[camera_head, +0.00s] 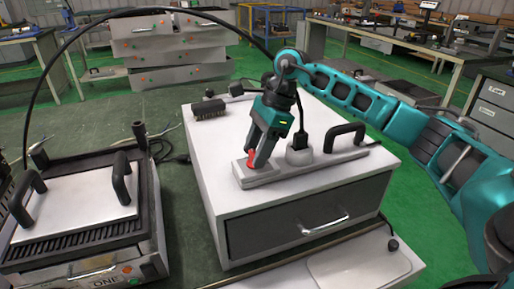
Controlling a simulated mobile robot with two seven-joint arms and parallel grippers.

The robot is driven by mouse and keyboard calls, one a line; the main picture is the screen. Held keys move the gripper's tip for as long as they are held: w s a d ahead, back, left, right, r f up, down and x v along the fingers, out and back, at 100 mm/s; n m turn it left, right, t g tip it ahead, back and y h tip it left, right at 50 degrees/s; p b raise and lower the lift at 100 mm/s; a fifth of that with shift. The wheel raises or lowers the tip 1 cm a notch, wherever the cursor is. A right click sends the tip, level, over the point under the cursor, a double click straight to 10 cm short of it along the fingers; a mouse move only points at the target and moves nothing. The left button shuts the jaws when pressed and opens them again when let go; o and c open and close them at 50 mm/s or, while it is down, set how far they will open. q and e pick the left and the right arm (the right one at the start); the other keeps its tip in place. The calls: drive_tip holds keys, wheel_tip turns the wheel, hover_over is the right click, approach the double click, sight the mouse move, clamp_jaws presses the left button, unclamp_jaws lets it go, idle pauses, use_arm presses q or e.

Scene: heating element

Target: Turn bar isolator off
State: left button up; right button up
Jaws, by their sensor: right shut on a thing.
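A light grey bar isolator (330,160) lies on top of a white drawer cabinet (222,158). It has a black arched handle toward its right end and a plug standing in its middle. At its left end is a small red part (251,160). My right gripper (255,160) comes down from above onto this left end. It is shut on the red part, which its fingers partly hide. My left gripper does not show.
A contact grill (75,215) with black handles stands at the left. A black brush-like block (209,109) lies at the cabinet's back left. A cable runs from the plug. Stacked drawer units (170,45) and workbenches stand behind on green floor.

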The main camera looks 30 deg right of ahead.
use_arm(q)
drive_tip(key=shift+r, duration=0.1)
use_arm(e)
drive_tip(key=o, duration=1.1)
drive_tip(key=shift+c, duration=0.2)
use_arm(q)
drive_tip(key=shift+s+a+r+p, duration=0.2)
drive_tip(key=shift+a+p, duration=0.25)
drive_tip(key=shift+p, duration=0.4)
use_arm(e)
drive_tip(key=v, duration=1.3)
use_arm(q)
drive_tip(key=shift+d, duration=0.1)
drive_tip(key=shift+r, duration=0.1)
use_arm(e)
drive_tip(key=shift+s+f, duration=0.1)
